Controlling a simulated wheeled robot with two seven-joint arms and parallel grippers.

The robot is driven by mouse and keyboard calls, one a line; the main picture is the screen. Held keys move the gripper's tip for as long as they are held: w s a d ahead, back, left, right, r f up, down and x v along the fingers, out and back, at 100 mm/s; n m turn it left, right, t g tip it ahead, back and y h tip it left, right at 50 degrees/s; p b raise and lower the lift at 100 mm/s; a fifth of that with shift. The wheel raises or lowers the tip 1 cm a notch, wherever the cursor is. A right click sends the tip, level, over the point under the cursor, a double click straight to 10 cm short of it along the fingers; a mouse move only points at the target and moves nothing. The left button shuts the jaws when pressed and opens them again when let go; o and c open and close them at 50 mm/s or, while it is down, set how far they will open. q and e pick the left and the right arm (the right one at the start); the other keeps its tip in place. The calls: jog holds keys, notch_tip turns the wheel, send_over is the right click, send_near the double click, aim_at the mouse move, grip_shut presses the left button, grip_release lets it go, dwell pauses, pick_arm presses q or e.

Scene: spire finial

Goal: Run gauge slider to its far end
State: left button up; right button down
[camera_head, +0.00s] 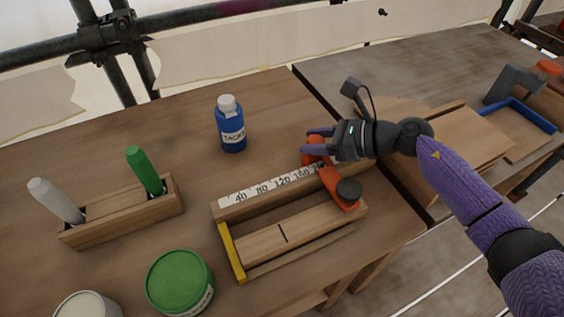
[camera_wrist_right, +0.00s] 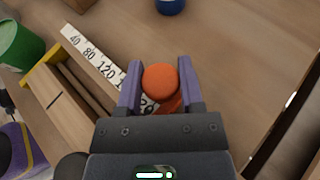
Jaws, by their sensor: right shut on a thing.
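The wooden gauge (camera_head: 290,231) lies on the table with a white number scale (camera_head: 262,188) along its back edge and a yellow bar (camera_head: 232,252) at its left end. My left gripper is out of view.
A blue bottle (camera_head: 231,126) stands behind the gauge. A wooden holder (camera_head: 125,217) with white and green markers is at left. A green tin (camera_head: 180,281) stands front left. A second bench with a blue tray (camera_head: 530,114) lies right, beyond a gap.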

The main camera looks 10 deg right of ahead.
jog(key=d+b, duration=0.1)
jog(key=w+d, duration=0.1)
jog(key=d+b, duration=0.1)
jog(key=d, duration=0.1)
jog(key=shift+w+f+b, duration=0.15)
jog(key=shift+f+b, duration=0.1)
jog(key=shift+b, duration=0.05)
jog(key=shift+w+d+r, duration=0.1)
jog(key=shift+d+r, duration=0.05)
jog(key=shift+d, duration=0.2)
jog(key=shift+r, duration=0.1)
jog(key=shift+c, duration=1.1)
grip_release()
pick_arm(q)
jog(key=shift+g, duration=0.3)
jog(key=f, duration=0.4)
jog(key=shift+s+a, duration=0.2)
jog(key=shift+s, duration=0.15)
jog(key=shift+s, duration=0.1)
